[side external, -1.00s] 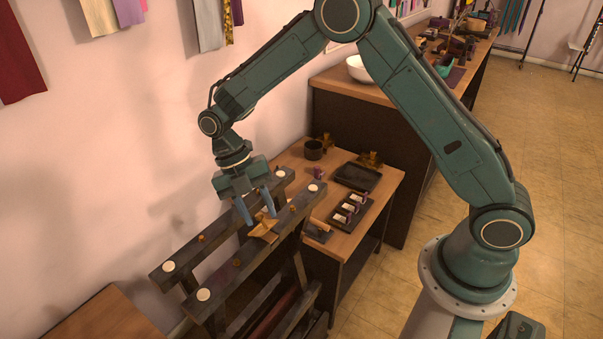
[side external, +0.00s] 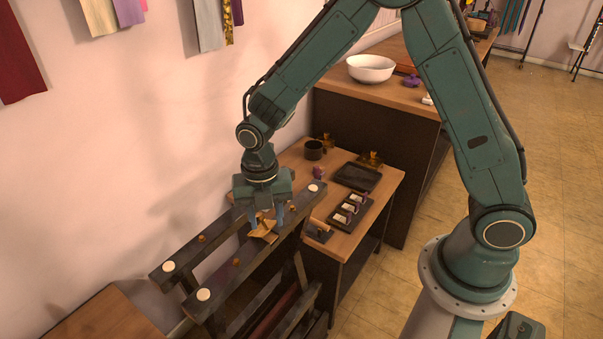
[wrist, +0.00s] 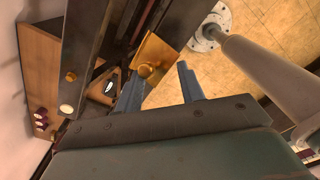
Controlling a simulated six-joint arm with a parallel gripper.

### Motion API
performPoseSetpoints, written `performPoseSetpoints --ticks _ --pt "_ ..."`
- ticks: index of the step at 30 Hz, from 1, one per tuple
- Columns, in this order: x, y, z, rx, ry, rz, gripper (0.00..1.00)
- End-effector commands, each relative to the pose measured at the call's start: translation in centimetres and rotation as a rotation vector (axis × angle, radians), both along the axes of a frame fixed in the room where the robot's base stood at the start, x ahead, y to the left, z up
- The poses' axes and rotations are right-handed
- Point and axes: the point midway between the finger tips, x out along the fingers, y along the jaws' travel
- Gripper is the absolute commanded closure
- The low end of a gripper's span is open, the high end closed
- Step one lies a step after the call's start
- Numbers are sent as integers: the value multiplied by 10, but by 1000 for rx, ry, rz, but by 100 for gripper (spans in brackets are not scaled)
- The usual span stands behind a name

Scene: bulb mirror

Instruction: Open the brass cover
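The brass cover (side external: 263,232) is a folded-looking golden plate on the near dark rail of the rack, just below my gripper (side external: 266,218). In the wrist view the brass cover (wrist: 157,52) shows as a flat golden plate with a round brass knob (wrist: 145,71) on it. My gripper (wrist: 161,72) is open, its two blue fingers apart. The knob appears between the fingertips, close to the left finger in the wrist view. I cannot tell whether a finger touches it. Nothing is held.
The dark rack's two rails (side external: 222,275) carry white discs and small brass knobs. Behind it, a wooden bench (side external: 377,201) holds a dark tray (side external: 358,177), a holder with several small pieces (side external: 349,212) and a black cup (side external: 314,150). The wall is at the left.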

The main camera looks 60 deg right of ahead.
Motion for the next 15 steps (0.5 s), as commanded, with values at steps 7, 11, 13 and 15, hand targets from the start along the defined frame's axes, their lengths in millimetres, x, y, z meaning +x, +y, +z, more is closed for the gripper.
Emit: performPoseSetpoints --ticks 7,11,13,15 --pt "0 0 20 1 -28 0 62" --pt "-1 0 37 1 -28 0 62" --pt "0 0 47 1 -28 0 62" --pt "0 0 57 1 -28 0 62"
